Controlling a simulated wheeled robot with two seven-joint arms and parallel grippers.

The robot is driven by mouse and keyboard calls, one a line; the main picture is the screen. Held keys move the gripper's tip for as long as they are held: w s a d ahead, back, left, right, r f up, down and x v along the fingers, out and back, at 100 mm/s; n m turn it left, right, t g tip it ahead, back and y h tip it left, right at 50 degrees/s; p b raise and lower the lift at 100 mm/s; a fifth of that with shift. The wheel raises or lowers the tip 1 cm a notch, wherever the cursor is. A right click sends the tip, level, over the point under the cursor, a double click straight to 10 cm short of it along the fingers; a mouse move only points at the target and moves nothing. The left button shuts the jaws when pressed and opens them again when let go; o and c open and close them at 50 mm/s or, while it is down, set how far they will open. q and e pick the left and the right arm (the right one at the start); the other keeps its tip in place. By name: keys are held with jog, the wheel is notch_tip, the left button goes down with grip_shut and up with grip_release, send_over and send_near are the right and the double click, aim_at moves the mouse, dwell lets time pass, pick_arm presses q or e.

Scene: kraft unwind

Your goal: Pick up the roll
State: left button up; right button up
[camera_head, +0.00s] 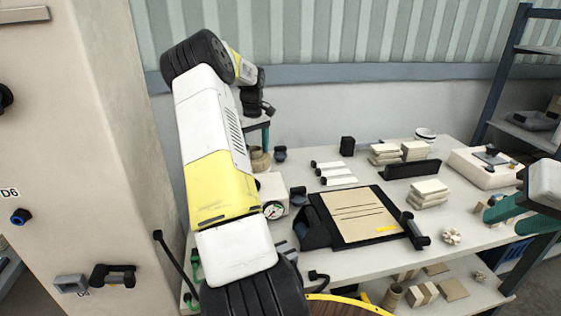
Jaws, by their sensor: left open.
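My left arm rises through the middle of the view and bends over at the top. My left gripper (264,128) is open, beyond the white and yellow link and partly hidden. A small tan round item (260,160), possibly a roll, sits just below it at the table's back left; I cannot tell if they touch. Which is the roll is unclear. My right gripper (503,217), with teal fingers apart, is at the right edge.
The white table (460,262) carries a black board with a kraft sheet (355,213), a gauge (273,210), stacked pale blocks (428,192) and a white case (470,170). A beige cabinet (95,110) stands left; a shelf rack (510,60) stands right.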

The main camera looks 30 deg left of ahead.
pick_arm(q)
jog(key=shift+r, duration=0.1)
jog(key=c, duration=1.4)
